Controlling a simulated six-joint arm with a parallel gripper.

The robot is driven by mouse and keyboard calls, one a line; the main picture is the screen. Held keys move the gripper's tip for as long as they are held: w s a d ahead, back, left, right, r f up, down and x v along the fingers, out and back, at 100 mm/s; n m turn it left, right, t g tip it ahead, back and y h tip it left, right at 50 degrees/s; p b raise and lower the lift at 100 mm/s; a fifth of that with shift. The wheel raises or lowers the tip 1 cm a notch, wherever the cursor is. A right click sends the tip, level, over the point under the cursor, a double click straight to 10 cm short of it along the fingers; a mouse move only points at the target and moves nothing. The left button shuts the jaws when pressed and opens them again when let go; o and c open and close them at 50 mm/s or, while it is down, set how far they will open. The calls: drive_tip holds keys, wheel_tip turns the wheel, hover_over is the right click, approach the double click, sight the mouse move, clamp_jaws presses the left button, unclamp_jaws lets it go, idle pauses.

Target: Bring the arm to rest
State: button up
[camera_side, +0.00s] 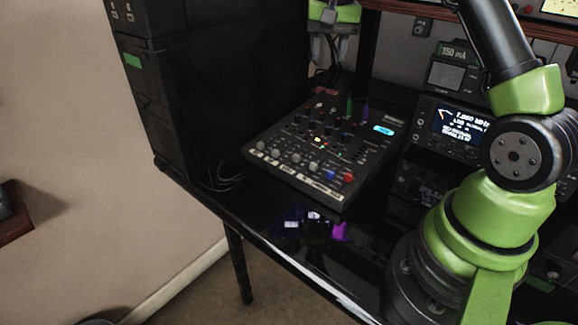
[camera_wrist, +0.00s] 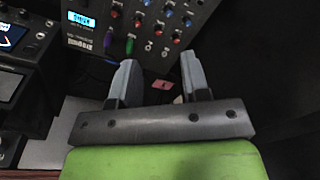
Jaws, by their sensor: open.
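My gripper (camera_side: 329,46) is high up at the top of the side view, above the back end of the mixer. In the wrist view my gripper (camera_wrist: 158,76) shows two grey fingers spread apart with nothing between them. The mixer (camera_side: 283,178), a dark panel with several knobs and a lit blue display, lies on the black desk; it also shows at the top of the wrist view (camera_wrist: 90,29). My fingers are apart from it.
A radio (camera_side: 460,122) with a lit screen stands right of the mixer, with a meter box (camera_side: 447,75) above it. A tall black cabinet (camera_side: 190,110) stands at the left. A purple object (camera_side: 340,231) lies near the desk's front edge. A small pink item (camera_wrist: 162,85) shows beyond my fingers.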

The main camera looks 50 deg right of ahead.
drive_tip(key=s+a+r+n+t, duration=0.3)
drive_tip(key=s+a+r, duration=0.7)
drive_tip(key=a, duration=0.4)
drive_tip(key=s+a+f+n+t+y, duration=0.2)
drive_tip(key=s+a, duration=0.4)
drive_tip(key=s, duration=0.5)
drive_tip(key=shift+s+a+f+n+t, duration=0.25)
drive_tip(key=shift+s+n+t, duration=0.15)
drive_tip(key=shift+n+t, duration=0.2)
drive_tip(key=shift+d, duration=0.1)
